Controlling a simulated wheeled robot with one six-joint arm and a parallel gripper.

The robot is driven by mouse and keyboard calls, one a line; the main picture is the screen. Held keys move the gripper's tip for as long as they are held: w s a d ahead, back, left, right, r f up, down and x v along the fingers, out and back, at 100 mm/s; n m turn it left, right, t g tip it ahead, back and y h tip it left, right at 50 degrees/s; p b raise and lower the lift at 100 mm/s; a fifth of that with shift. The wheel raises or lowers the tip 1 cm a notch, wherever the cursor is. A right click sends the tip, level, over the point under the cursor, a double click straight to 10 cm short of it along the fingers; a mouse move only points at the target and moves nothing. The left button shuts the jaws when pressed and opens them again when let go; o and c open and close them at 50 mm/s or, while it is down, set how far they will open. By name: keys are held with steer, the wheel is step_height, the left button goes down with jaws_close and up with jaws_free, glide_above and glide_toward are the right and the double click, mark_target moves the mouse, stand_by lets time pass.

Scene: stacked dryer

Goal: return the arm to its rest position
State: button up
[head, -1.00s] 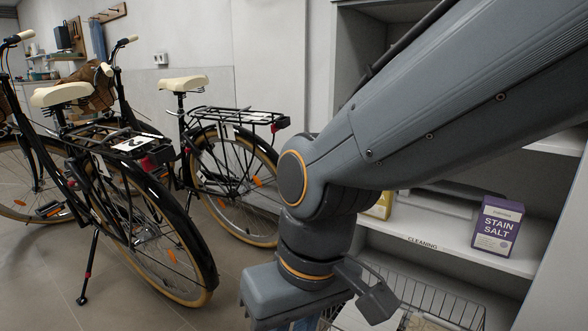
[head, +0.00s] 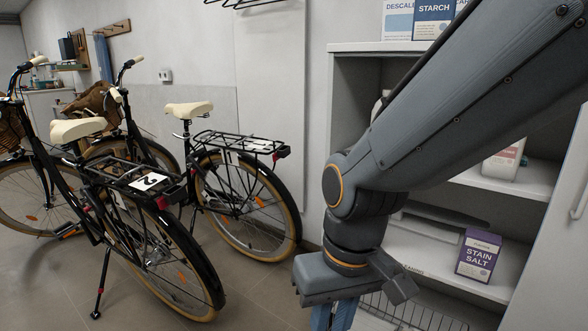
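My arm comes in from the upper right of the head view and bends down at an orange-ringed joint. My gripper (head: 334,315) hangs at its end near the bottom edge, pointing down in front of the shelf unit. Only the upper part of its blue-grey fingers shows. The fingertips are cut off by the frame, so I cannot tell whether it is open or shut, or holds anything.
A shelf unit (head: 340,90) stands behind my arm, with a purple stain salt box (head: 478,255) on a lower shelf and a starch box (head: 434,18) on top. A wire basket (head: 425,316) is below. Bicycles (head: 245,195) stand on the left, with bare floor (head: 255,305) between.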

steer(key=s+d+r+m+h+p, duration=0.1)
steer(key=s+d+r+m+p, duration=0.1)
steer(key=d+r+p, duration=1.2)
steer(key=shift+r+m+p, duration=0.9)
steer(key=shift+r+p, duration=0.5)
steer(key=shift+p, duration=2.25)
steer(key=shift+s, duration=0.1)
